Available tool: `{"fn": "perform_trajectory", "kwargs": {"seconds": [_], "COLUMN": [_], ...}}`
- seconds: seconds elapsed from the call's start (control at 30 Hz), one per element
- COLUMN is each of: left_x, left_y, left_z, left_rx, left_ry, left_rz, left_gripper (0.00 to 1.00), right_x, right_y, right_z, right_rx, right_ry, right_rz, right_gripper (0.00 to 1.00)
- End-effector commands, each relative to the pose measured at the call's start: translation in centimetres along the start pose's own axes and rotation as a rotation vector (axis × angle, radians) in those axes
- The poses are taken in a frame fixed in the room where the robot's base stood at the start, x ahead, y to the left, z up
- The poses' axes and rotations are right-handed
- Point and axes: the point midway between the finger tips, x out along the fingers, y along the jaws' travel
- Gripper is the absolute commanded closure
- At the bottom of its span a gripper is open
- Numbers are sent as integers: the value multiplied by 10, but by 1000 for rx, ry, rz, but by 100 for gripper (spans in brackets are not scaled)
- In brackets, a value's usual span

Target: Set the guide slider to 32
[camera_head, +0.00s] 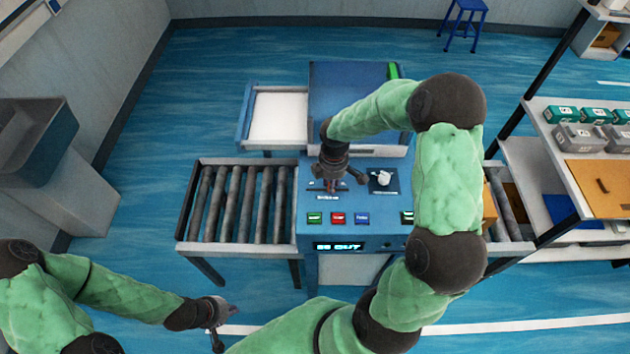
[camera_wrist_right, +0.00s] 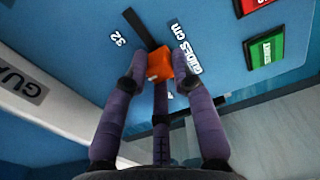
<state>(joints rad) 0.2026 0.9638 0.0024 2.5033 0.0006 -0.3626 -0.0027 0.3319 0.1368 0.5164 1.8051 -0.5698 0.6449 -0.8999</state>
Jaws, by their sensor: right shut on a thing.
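The guide slider is an orange knob (camera_wrist_right: 158,65) on a dark slot (camera_wrist_right: 139,29) in the blue panel, seen in the right wrist view. My right gripper (camera_wrist_right: 159,72) is shut on the knob, with fingers on both sides of it. The "32" mark (camera_wrist_right: 119,38) stands beside the slot, a little up-left of the knob. The "GUIDES cm" label (camera_wrist_right: 184,45) is on the other side. In the head view my right gripper (camera_head: 331,183) is over the panel and hides the knob. My left gripper (camera_head: 227,327) is open and empty at the lower left, away from the machine.
The panel carries green, red and blue buttons (camera_head: 338,218), a white knob (camera_head: 383,178) and a display (camera_head: 338,246) whose number is unclear. A roller conveyor (camera_head: 238,205) is on the left. Shelves with boxes (camera_head: 580,135) stand on the right.

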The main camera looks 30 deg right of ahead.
Motion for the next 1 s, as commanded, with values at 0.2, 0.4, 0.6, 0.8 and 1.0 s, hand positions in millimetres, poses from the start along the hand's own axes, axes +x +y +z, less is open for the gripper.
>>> {"fn": "perform_trajectory", "kwargs": {"seconds": [0.2, 0.4, 0.6, 0.8, 1.0], "left_x": [-7, -8, -7, -7, -7], "left_y": [3, 3, 3, 3, 3], "left_z": [0, 0, 0, 0, 0], "left_rx": [0, 0, 0, 0, 0], "left_ry": [0, 0, 0, 0, 0], "left_rz": [0, 0, 0, 0, 0], "left_gripper": [100, 100, 100, 100, 100], "right_x": [-1, 0, 0, 0, -1], "right_y": [0, 0, 0, 0, 0], "right_z": [38, 44, 45, 44, 43], "right_rx": [4, 1, 1, 2, 1], "right_ry": [-1, -2, -3, -2, -1], "right_rz": [-1, -1, -1, 0, 0], "right_gripper": [100, 100, 100, 51, 51]}}
